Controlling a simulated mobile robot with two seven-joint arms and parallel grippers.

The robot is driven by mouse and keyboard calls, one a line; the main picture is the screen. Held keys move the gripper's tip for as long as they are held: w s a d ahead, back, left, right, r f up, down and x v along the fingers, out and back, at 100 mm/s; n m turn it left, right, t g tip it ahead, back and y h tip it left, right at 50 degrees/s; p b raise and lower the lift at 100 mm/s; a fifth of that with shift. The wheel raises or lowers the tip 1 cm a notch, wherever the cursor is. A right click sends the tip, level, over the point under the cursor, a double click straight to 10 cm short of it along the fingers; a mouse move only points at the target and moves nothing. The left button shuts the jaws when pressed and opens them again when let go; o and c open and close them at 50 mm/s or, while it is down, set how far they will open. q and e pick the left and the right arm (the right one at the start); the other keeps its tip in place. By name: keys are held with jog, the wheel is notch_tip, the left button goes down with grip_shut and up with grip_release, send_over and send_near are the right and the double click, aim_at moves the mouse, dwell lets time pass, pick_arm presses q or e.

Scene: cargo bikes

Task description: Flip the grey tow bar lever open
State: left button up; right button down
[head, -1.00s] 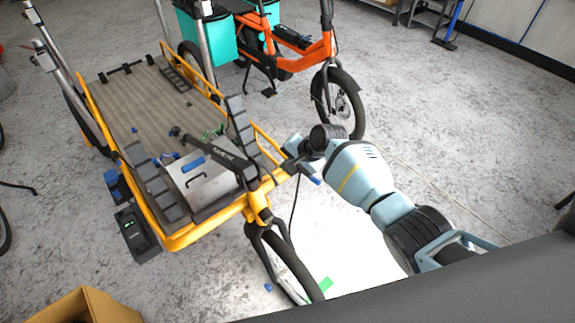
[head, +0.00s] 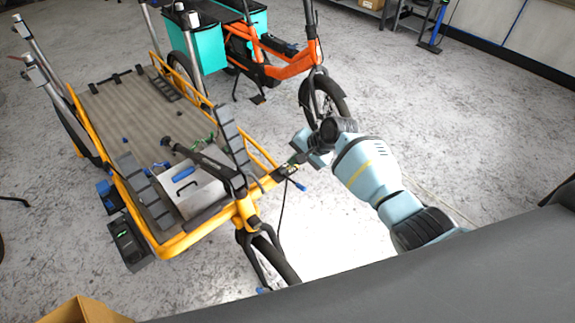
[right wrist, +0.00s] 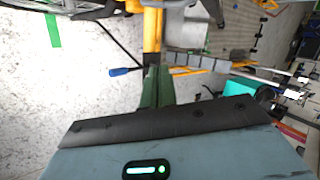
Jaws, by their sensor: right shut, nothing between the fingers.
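The yellow tow bar (head: 262,188) runs from the trailer's front to a dark grey end piece (head: 285,172), which also shows in the right wrist view (right wrist: 151,59). I cannot make out the grey lever apart from this end piece. A thin dark rod with a blue grip (head: 300,186) sticks out beside it; its grip also shows in the right wrist view (right wrist: 121,72). My right gripper (head: 297,158) is at the bar's end, its green fingers (right wrist: 156,82) together and empty, hiding part of it. I cannot tell whether they touch. My left gripper is not in view.
The yellow trailer has a ribbed deck (head: 130,105) and a silver box (head: 190,188) at its front. A black-tyred wheel (head: 280,262) stands below the bar. An orange bike (head: 290,66) stands behind. Floor right of my arm is clear.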

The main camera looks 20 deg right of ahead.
pick_arm(q)
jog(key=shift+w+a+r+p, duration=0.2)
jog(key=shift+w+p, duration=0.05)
jog(key=shift+p, duration=0.05)
pick_arm(e)
jog(key=v, duration=0.3)
jog(key=shift+d+f, duration=0.15)
jog(key=shift+d, duration=0.1)
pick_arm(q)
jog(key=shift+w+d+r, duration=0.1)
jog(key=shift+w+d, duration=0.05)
